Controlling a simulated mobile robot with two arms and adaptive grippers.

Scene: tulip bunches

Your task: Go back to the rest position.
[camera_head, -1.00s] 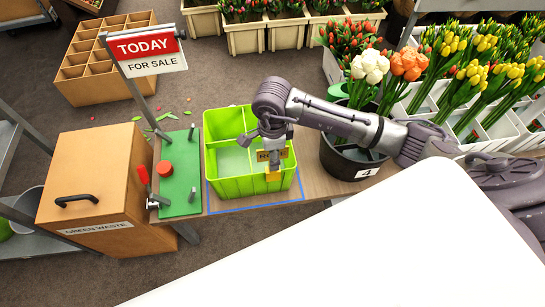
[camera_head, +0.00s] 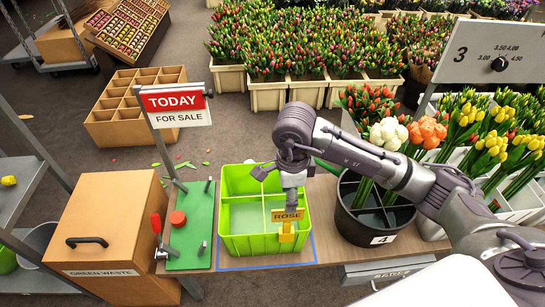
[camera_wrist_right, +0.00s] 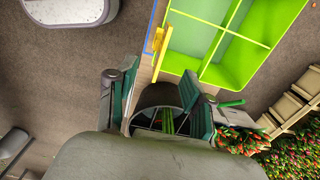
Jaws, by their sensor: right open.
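My right gripper (camera_head: 292,207) hangs over the lime-green divided crate (camera_head: 228,243) in the head view. It is open and empty. Just below it a yellow clip (camera_head: 287,234) with a sign reading ROSE (camera_head: 288,215) sits at the crate's front rim. In the right wrist view the teal fingers of the gripper (camera_wrist_right: 158,75) are spread, with the clip (camera_wrist_right: 158,40) beyond and apart from them. The crate's compartments look empty of flowers. My left gripper is out of view.
A green board (camera_head: 190,240) with a red-handled clamp is left of the crate. A brown GREEN WASTE box (camera_head: 110,215) stands further left.

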